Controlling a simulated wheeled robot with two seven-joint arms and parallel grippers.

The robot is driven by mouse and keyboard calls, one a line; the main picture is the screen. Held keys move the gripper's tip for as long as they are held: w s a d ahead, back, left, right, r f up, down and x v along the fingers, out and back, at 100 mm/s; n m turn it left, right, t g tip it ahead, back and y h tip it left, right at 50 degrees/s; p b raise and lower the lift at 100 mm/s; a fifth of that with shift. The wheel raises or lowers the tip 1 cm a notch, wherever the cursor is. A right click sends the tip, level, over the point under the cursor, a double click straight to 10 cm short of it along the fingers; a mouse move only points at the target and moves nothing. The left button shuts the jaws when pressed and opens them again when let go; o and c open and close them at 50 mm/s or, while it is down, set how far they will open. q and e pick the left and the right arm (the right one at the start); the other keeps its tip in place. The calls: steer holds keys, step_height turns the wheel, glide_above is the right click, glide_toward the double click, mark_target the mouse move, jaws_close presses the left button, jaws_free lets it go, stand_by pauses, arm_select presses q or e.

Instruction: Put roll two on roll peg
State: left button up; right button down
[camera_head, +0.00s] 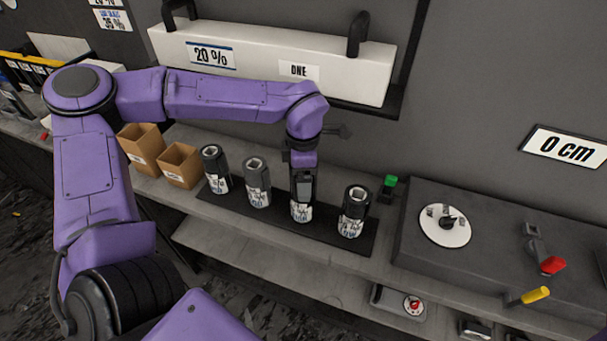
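Several black rolls with white labels stand upright in a row on a dark mat (287,232): one at the left (215,168), one beside it (257,182), a third (301,210) and one at the right (353,212). The label writing is too small to read, so I cannot tell which is roll two. My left gripper (303,188) points down at the third roll and overlaps its top. Its fingers are too small and hidden to show whether they grip. A white disc with small upright parts (446,226) is on the grey unit; I cannot tell whether it holds the roll peg. My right gripper is out of view.
Two brown boxes (142,148) (181,165) stand left of the rolls. A green button (389,182) is right of them. The grey unit (490,262) has red (552,265) and yellow (535,295) handles. A white box labelled 20 % (270,62) hangs behind my arm.

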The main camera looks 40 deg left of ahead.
arm_select(q)
step_height(320, 180, up, 12)
steer(key=b, duration=0.1)
steer(key=shift+r, duration=0.2)
